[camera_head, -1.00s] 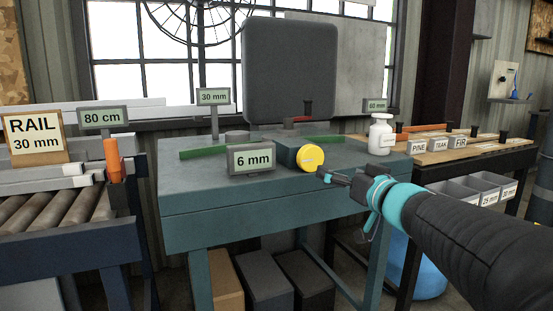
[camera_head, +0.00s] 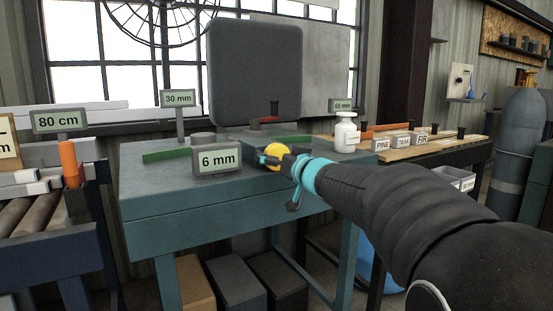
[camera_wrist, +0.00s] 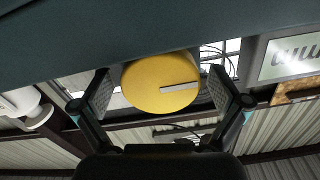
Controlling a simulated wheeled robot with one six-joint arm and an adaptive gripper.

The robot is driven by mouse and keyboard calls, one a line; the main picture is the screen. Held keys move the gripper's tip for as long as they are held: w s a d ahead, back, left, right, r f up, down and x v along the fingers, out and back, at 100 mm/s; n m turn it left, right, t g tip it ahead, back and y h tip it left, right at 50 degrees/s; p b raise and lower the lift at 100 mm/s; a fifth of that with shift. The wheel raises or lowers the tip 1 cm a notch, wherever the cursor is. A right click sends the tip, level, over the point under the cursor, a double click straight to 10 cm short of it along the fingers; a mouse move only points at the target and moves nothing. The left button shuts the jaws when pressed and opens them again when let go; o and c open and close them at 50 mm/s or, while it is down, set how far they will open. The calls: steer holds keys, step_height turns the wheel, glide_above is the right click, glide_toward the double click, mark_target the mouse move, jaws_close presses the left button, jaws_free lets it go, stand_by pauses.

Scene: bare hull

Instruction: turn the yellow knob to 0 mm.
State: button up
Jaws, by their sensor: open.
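The round yellow knob (camera_head: 274,157) sits on the front of a dark block on the teal bench (camera_head: 160,189). In the wrist view the yellow knob (camera_wrist: 161,84) shows a pale slot line and lies between the two open fingers of my gripper (camera_wrist: 166,93). A small gap appears on each side. In the head view my gripper (camera_head: 283,160) is at the knob and partly hides it. The display (camera_head: 216,160) left of the knob reads 6 mm.
A white bottle (camera_head: 346,133) stands right of the knob. A 30 mm sign (camera_head: 178,99) and a 60 mm sign (camera_head: 341,105) stand farther back. Green bars lie on the bench. A wooden table (camera_head: 400,148) with PINE, TEAK and FIR labels is at the right.

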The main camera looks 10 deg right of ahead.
steer(key=c, duration=1.2)
steer(key=shift+n, duration=3)
steer(key=o, duration=1.2)
